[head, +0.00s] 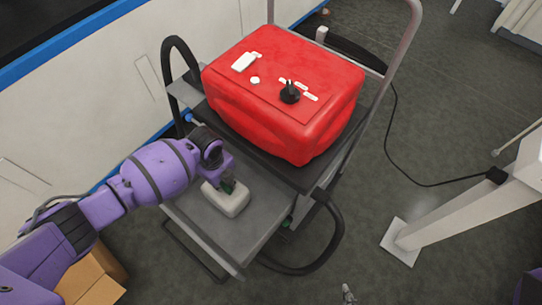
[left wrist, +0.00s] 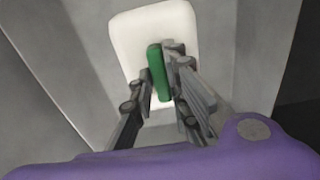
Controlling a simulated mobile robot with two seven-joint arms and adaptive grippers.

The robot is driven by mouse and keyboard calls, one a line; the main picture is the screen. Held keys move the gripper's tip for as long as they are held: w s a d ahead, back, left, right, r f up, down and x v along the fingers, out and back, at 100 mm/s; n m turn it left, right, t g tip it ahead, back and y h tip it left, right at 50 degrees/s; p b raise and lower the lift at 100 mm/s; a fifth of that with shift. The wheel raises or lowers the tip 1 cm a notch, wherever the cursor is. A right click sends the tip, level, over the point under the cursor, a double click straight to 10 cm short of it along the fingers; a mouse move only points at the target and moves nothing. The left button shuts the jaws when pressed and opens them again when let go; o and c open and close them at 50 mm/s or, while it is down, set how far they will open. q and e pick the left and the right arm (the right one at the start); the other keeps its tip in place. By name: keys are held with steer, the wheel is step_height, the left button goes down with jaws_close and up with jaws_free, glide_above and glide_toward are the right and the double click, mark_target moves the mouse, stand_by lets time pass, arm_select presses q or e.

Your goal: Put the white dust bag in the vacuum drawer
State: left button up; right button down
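The white dust bag (head: 226,203) is a rounded white block with a green tab (left wrist: 158,72). It is over the grey drawer (head: 190,212), which is pulled out below the red vacuum body (head: 285,90). I cannot tell whether the bag rests on the drawer floor or hangs just above it. My left gripper (head: 228,187) is directly over the bag. In the left wrist view its fingers (left wrist: 162,80) close on the green tab from both sides. A small grey piece at the bottom edge of the head view may be my right gripper (head: 348,294); its fingers cannot be made out.
The vacuum stands on a dark cart with a tall handle (head: 408,40) and a black hose (head: 325,250). A white wall (head: 90,100) runs along the left. A cardboard box (head: 95,278) is at lower left. A white post (head: 460,205) stands at right, with a cable along the floor.

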arm_select(q)
steer(key=o, duration=0.3)
steer(key=shift+r, duration=0.1)
steer(key=shift+r, duration=0.3)
step_height(320, 180, up, 12)
steer(key=p, duration=0.2)
steer(key=shift+f, duration=0.2)
steer(key=shift+s, duration=0.1)
